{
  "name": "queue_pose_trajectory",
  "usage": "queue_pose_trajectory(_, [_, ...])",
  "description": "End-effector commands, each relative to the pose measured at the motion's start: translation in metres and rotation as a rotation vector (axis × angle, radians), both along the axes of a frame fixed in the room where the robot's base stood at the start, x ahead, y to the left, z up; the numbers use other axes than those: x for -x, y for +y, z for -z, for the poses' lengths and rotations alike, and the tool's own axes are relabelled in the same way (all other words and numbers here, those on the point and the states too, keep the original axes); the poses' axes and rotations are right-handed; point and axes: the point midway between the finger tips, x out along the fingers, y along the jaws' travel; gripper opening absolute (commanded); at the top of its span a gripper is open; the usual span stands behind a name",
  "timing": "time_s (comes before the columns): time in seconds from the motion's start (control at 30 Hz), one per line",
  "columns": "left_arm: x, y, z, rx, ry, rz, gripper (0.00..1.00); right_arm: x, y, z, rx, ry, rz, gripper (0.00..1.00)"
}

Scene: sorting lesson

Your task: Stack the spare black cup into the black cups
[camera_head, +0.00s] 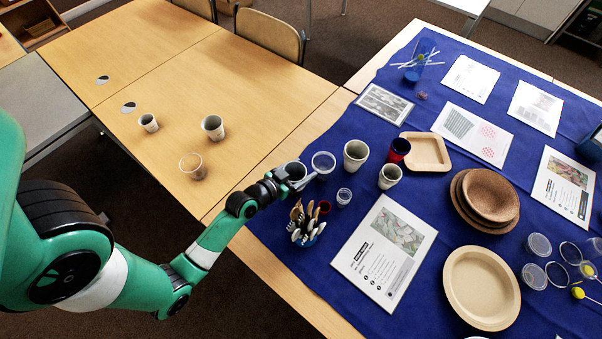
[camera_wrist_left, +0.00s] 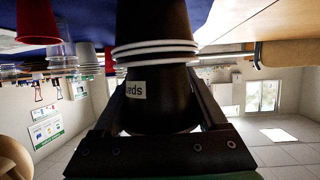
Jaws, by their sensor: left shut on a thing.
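My left gripper (camera_head: 300,181) is at the left edge of the blue cloth. It is shut on a dark cup (camera_head: 292,171). In the left wrist view, this black cup (camera_wrist_left: 155,105) with a white label sits between the two fingers (camera_wrist_left: 155,110). More black cups (camera_wrist_left: 150,20) with several white rims line up against the held cup's narrow end, on the table side. I cannot tell how deep the held cup sits in them. In the head view the gripper hides most of the stack. My right gripper is in neither view.
A clear cup (camera_head: 323,162) stands just right of the gripper. White cups (camera_head: 355,154) and a red cup (camera_head: 398,150) are further right. A holder with cutlery (camera_head: 305,229) is just below. A clear cup (camera_head: 193,166) and grey cups (camera_head: 212,127) stand on the wooden table.

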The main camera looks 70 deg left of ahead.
Motion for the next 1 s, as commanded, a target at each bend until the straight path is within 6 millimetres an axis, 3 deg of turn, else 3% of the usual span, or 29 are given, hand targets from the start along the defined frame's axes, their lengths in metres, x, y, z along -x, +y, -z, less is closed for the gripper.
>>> queue_pose_trajectory(0.03, [0.0,0.0,0.011,0.001,0.001,0.0,0.25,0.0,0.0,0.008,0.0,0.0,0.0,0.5])
queue_pose_trajectory(0.77, [0.0,0.0,0.021,0.0,0.0,0.0,0.25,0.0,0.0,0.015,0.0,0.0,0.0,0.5])
queue_pose_trajectory(0.8, [0.0,0.0,0.021,0.0,0.0,0.0,0.79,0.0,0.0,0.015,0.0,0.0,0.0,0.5])
queue_pose_trajectory(0.9, [0.0,0.0,0.021,0.0,0.001,0.0,0.96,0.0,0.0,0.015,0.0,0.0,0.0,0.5])
queue_pose_trajectory(1.0, [0.0,0.0,0.021,0.0,0.001,0.0,1.0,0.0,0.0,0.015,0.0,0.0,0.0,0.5])
